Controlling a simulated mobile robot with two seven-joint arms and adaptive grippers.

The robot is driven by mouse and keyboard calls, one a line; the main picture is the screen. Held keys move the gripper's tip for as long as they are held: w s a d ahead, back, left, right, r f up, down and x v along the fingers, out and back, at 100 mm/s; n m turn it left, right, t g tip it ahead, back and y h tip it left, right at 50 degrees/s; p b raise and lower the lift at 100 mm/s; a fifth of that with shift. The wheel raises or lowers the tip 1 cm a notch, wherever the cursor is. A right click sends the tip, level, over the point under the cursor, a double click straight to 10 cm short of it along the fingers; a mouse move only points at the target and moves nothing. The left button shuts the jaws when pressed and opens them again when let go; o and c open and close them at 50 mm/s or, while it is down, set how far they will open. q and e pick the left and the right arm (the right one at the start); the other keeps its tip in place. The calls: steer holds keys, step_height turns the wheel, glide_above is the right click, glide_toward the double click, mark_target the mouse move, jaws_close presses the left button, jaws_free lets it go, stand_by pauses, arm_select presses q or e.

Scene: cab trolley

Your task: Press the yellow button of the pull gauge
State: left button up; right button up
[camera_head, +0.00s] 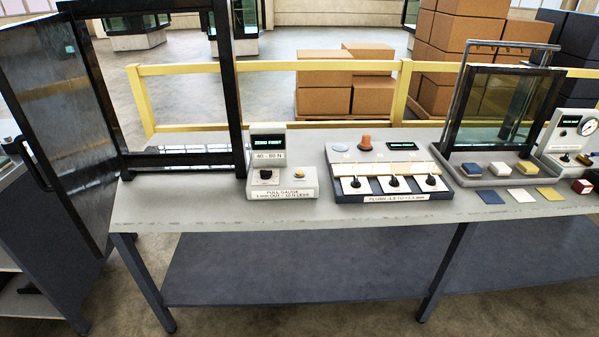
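The pull gauge (283,194) is a pale box with an upright display panel, standing on the left part of the grey worktop. Its front label reads PULL GAUGE, with small print under it. The small yellow button (299,173) is on its sloped face, at the right. A black knob (266,175) is to the button's left. A lit green display (267,142) is above, over a label reading 40 - 80 N. Nothing covers the button. Neither of my grippers is in view.
A black frame with an open glazed door (58,125) stands left of the gauge. A control panel (395,197) with knobs and an orange knob is to its right. Farther right are a glass-paned stand (500,108) and a dial gauge (571,121). The worktop's front strip (230,213) is clear.

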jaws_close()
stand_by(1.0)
